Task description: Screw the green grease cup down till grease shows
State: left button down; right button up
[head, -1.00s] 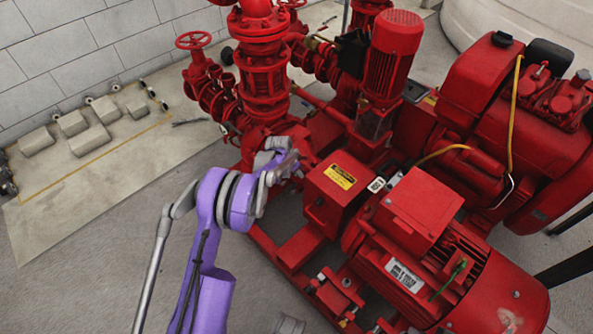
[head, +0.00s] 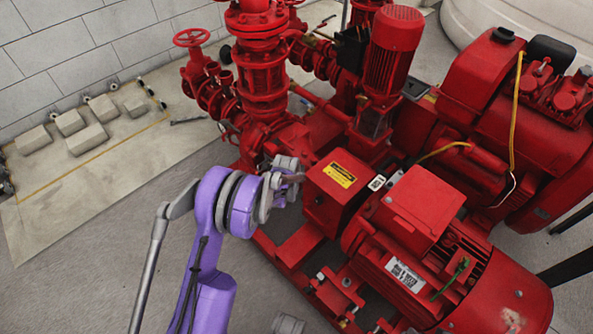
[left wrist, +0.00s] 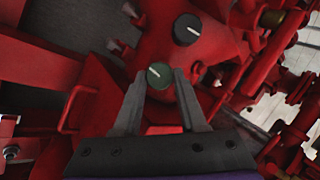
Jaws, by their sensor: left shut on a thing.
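The green grease cup (left wrist: 159,75) is a small round cap with a pale line across its top, on the red pump casing in the left wrist view. My left gripper (left wrist: 160,79) is shut on it, one finger on each side. In the head view my left gripper (head: 296,178) is beside the red pump casing, left of the box with the yellow label. The cup itself is hidden there. No grease can be made out around the cup.
A similar black cap (left wrist: 187,29) with a pale line sits just beyond the green cup. The red motor (head: 430,245) stands to the right, and red valves and pipes (head: 262,70) rise behind. Open floor (head: 90,270) lies to the left.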

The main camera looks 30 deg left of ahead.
pick_arm(q)
jog(key=shift+m, duration=0.5)
jog(key=shift+c, duration=2.3)
grip_release()
jog(key=p+v, duration=0.2)
jog(key=v, duration=0.8)
jog(key=shift+s+r, duration=0.2)
jog(key=shift+s, duration=0.2)
jog(key=shift+d, duration=0.1)
